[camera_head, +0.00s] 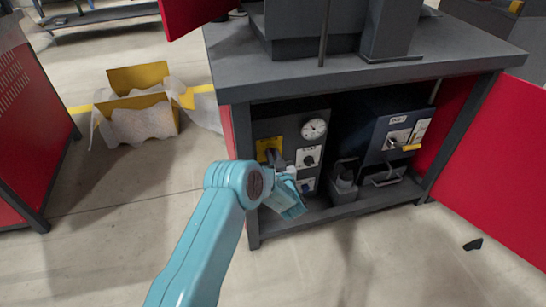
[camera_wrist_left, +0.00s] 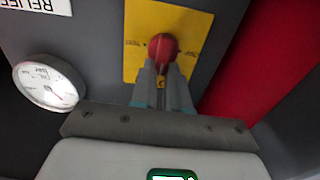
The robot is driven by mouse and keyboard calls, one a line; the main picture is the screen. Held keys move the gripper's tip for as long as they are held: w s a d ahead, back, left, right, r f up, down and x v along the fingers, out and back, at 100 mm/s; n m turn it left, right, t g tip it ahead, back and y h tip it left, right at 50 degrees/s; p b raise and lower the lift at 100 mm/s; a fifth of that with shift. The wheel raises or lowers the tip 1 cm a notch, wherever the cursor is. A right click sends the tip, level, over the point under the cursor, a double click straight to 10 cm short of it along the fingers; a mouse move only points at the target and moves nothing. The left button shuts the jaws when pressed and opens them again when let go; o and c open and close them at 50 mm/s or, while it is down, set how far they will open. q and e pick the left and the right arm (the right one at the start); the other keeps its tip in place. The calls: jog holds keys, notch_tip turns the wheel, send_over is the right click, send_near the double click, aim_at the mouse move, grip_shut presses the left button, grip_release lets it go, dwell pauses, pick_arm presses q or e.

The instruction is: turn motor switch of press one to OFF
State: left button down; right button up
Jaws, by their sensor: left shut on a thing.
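The motor switch shows in the left wrist view as a round red knob (camera_wrist_left: 162,46) on a yellow plate (camera_wrist_left: 199,28). The plate also shows in the head view (camera_head: 263,147), at the upper left of the grey control box (camera_head: 290,125) under the bench. My left gripper (camera_wrist_left: 162,66) is shut on the red knob from the front, its two grey fingers close together at the knob's near side. In the head view the gripper (camera_head: 274,160) hides the knob. The small print on the plate is too blurred to read. My right gripper is in neither view.
A round gauge (camera_head: 314,128) and a black dial on a white plate (camera_head: 309,157) sit right of the switch. A second box has a yellow handle (camera_head: 411,148). The bench top (camera_head: 450,45) overhangs, and red doors flank the opening.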

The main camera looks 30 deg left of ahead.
pick_arm(q)
jog(key=shift+f, duration=0.1)
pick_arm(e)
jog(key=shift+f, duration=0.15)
pick_arm(q)
jog(key=shift+s+a+f+n+b, duration=0.25)
jog(key=shift+n+b, duration=0.6)
jog(key=shift+n, duration=2.1)
jog(key=shift+s+a+f+n+b, duration=0.15)
jog(key=shift+f+n+b, duration=0.5)
jog(key=shift+n, duration=2.35)
jog(key=shift+s+a+f+n+b, duration=0.1)
jog(key=shift+s+n+b, duration=0.2)
jog(key=shift+n+b, duration=1.75)
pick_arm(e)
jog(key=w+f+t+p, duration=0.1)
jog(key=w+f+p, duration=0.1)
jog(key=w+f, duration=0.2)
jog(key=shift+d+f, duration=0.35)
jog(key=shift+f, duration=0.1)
pick_arm(q)
jog(key=shift+n, duration=1)
jog(key=c, duration=1.1)
grip_release()
jog(key=shift+r, duration=0.1)
